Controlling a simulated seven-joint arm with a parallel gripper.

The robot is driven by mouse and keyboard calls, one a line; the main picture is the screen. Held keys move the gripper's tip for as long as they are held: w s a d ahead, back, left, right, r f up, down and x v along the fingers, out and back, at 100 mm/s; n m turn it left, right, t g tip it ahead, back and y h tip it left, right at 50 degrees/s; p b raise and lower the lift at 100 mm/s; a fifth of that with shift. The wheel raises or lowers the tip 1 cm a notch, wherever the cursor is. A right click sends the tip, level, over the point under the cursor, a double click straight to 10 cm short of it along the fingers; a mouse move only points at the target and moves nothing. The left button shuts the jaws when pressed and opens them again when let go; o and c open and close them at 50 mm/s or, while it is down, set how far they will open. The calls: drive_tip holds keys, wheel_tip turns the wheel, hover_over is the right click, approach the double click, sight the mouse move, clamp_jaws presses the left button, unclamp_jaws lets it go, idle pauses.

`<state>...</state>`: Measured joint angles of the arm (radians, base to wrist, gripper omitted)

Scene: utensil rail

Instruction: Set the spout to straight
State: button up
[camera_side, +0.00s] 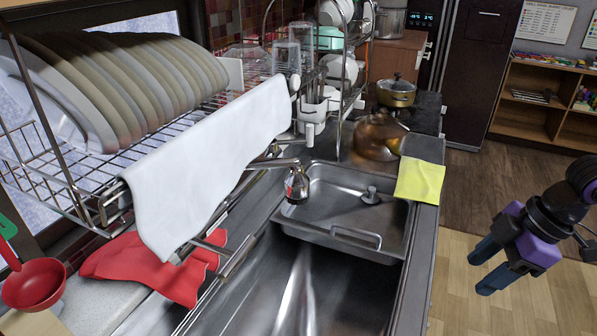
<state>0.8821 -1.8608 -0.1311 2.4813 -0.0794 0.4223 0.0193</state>
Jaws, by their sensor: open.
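A metal spout (272,163) shows by the sink, reaching out from behind the white cloth. A rounded chrome piece with a dark part (297,186) sits near its end, over the left edge of the metal tray; I cannot tell whether the two are joined. The spout's base is hidden by the white cloth and rack. My gripper (484,271), with purple body and dark blue fingers, is at the far right. Its fingers are apart and empty, pointing left, over the wooden floor side and well away from the spout.
A metal tray (322,238) with a handle sits across the sink (270,291). A dish rack (107,198) with plates and a white cloth (215,155) overhangs the left. A kettle (379,137) and yellow cloth (420,180) lie beyond. Space between gripper and counter is clear.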

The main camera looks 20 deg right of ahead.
drive_tip(key=w+a+t+y, duration=0.4)
drive_tip(key=w+a+y, duration=0.15)
drive_tip(key=w, duration=0.55)
drive_tip(key=m+t+y, duration=0.1)
drive_tip(key=t+y, duration=0.3)
drive_tip(key=y, duration=0.2)
approach(297, 178)
drive_tip(key=shift+h, duration=0.25)
drive_tip(key=x, duration=0.7)
drive_tip(key=r+x, duration=0.1)
drive_tip(key=x, duration=0.2)
drive_tip(key=shift+w+d, duration=0.15)
drive_tip(key=shift+w, duration=0.4)
drive_tip(key=shift+r, duration=0.1)
drive_tip(key=shift+c, duration=0.4)
